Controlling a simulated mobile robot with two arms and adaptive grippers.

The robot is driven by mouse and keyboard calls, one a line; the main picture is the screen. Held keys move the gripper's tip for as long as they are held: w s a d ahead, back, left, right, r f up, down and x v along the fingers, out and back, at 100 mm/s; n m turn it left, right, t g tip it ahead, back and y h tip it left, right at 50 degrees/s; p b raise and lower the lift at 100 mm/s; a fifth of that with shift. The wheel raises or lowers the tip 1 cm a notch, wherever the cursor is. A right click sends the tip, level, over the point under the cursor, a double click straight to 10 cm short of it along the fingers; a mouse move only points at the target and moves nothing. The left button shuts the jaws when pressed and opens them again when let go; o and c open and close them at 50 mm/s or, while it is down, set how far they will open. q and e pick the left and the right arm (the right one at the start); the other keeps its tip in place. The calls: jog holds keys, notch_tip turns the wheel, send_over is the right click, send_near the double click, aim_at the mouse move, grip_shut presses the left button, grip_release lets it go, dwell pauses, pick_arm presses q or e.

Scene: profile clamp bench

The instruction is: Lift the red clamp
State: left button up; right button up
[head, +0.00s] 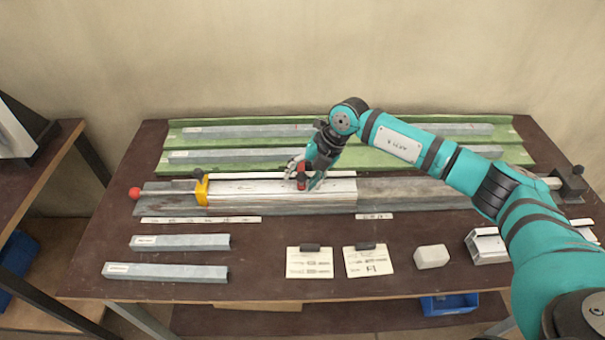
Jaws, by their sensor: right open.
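The red clamp (302,178) stands on the pale profile (260,194) in the long grey fixture near the middle of the bench. My right gripper (302,181) reaches down over it from the upper right. Its fingers are open, with the clamp between or just behind them. Whether the fingers touch the clamp is too small to tell. My left gripper is not in view.
A yellow clamp (202,191) sits at the profile's left end. A green rack (240,143) with grey bars lies behind. In front are two grey bars (180,242), two cards (310,263) and a white block (431,257).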

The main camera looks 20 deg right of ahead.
jog(key=shift+c, duration=0.3)
grip_shut()
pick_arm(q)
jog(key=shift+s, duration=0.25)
pick_arm(e)
jog(key=shift+r, duration=0.1)
jog(key=shift+r, duration=0.15)
